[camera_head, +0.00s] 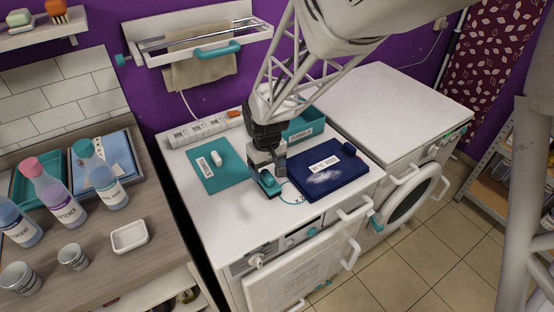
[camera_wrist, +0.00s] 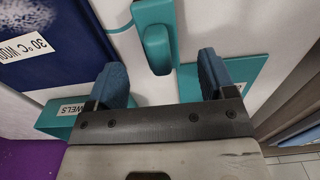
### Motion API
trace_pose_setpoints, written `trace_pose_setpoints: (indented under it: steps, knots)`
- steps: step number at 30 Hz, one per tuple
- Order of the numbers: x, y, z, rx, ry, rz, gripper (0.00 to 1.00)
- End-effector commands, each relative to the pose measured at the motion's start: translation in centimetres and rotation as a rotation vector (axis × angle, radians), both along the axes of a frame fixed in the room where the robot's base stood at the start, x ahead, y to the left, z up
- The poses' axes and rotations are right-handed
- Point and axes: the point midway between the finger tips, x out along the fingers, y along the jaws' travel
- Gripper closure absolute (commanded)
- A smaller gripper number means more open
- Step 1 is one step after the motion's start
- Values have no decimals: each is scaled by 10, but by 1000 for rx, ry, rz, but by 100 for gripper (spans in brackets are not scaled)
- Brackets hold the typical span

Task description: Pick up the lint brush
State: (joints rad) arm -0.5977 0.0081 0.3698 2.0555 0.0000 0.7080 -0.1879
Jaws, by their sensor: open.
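The lint brush (camera_head: 268,181) appears to be the teal piece on the white machine top, between the teal mat and the navy cloth. In the wrist view the teal brush (camera_wrist: 157,48) shows a rounded grip pointing toward me, with a wider part at the top edge of the picture. My gripper (camera_head: 267,171) is pointed down over it and hides part of it. In the wrist view my gripper (camera_wrist: 164,78) has its two blue fingers apart, with the grip's end in line with the gap. I see no finger touching it.
A folded navy cloth (camera_head: 322,174) with a white patch and label lies to the right. A teal mat (camera_head: 222,178) lies left. A teal bin (camera_head: 305,127) labelled TOWELS and a power strip (camera_head: 195,131) stand behind. The right machine top (camera_head: 382,105) is clear.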

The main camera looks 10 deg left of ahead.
Motion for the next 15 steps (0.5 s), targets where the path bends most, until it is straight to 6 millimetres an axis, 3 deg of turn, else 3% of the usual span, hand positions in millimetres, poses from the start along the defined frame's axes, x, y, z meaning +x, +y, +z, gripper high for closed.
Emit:
trace_pose_setpoints:
  steps: [15]
  knots:
    - [1,0,-46,-1,1,0,23]
